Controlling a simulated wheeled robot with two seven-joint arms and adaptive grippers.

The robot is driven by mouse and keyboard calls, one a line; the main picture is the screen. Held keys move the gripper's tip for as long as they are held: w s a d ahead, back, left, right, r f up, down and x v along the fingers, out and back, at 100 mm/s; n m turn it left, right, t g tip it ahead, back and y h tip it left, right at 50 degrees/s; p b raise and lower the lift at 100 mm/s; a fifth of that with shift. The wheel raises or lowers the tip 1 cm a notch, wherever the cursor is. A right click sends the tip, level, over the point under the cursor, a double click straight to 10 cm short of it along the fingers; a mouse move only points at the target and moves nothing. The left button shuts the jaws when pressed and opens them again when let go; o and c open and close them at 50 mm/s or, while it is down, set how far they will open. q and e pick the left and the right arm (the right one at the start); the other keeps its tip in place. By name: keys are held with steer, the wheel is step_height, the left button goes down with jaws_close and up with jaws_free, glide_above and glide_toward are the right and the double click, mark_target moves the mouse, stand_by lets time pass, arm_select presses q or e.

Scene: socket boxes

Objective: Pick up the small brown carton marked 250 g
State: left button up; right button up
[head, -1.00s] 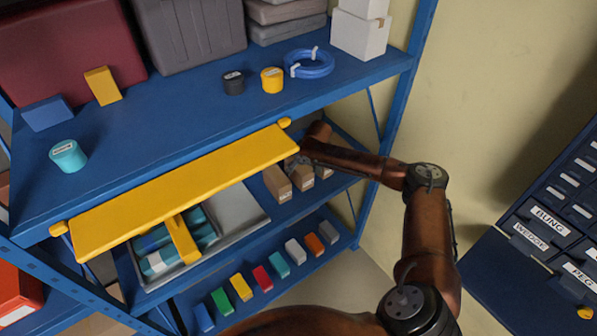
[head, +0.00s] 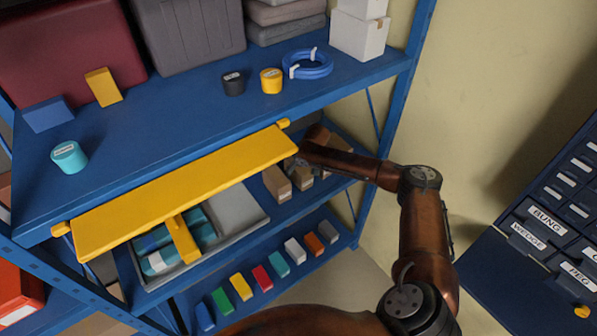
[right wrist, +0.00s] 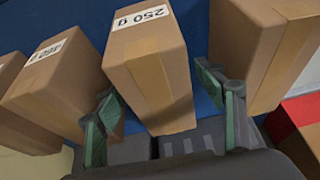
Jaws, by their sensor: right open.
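The small brown carton marked 250 g (right wrist: 155,75) is in the middle of the right wrist view, its white label at the upper end. My right gripper (right wrist: 157,88) is open, with one green-padded finger on each side of this carton. The left finger is close to its lower left edge; I cannot tell whether it touches. In the head view the hand is mostly hidden behind the yellow bar and the cartons, on the middle shelf. I cannot tell there which carton is the 250 g one. My left gripper is not in view.
Similar brown cartons stand close on both sides, one at left (right wrist: 50,95) and one at right (right wrist: 262,50). A yellow bar (head: 180,195) crosses the front of the middle shelf, left of my forearm. The blue upper shelf (head: 200,115) overhangs it. A grey tray (head: 245,222) lies left of the cartons.

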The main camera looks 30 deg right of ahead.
steer(key=shift+f, duration=0.1)
stand_by(0.3)
steer(key=c, duration=1.5)
